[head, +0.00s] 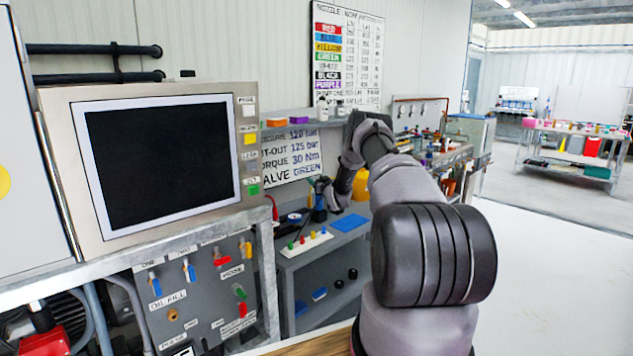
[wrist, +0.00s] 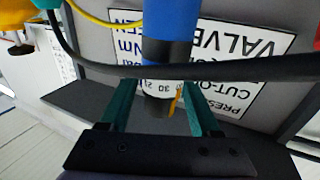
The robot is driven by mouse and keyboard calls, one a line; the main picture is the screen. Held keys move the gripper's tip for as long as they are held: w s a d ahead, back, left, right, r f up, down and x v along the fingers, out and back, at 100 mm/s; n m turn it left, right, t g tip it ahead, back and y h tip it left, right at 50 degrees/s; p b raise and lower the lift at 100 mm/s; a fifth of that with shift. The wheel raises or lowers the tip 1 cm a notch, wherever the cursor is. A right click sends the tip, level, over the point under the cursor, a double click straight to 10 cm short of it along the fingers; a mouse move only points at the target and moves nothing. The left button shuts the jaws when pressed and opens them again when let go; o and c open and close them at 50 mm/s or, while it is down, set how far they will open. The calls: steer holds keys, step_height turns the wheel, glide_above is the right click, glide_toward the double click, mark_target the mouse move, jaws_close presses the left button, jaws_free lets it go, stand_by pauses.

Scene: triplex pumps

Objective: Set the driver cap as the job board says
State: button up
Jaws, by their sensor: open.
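The job board (head: 290,155) hangs on the wall behind the bench; it reads torque 30 Nm, cut-out 125 bar and valve green. Its left edge is hidden by the screen. The board also shows upside down in the wrist view (wrist: 225,42). The driver (wrist: 168,45) has a blue and black body; its cap (wrist: 160,88) is a white ring with numbers, 30 among them, beside a yellow pointer (wrist: 173,102). My gripper (wrist: 158,96) is open, its two green fingers on either side of the cap with visible gaps. In the head view my gripper (head: 325,190) is small and dark.
A black cable (wrist: 225,72) crosses in front of the driver, and a yellow cable (wrist: 100,18) runs behind. The grey bench (head: 330,250) holds a strip of coloured pegs (head: 305,242) and a blue mat (head: 349,223). A large screen (head: 160,165) stands left. Open floor lies right.

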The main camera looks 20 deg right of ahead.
jaws_close()
steer(key=shift+n+y, duration=0.3)
steer(key=shift+y, duration=0.2)
steer(key=n+g+y, duration=0.1)
steer(key=n+y, duration=0.1)
steer(key=y, duration=0.1)
steer(key=a+n+g+y, duration=0.1)
steer(key=n+y, duration=0.2)
steer(key=y, duration=0.1)
steer(key=a+n+g+y, duration=0.1)
steer(key=n+g+y, duration=0.1)
steer(key=y, duration=0.2)
steer(key=shift+s+n, duration=0.3)
steer(key=shift+s, duration=0.05)
steer(key=shift+a+n+g+y, duration=0.1)
steer(key=shift+n+g+y, duration=0.2)
steer(key=shift+g, duration=0.1)
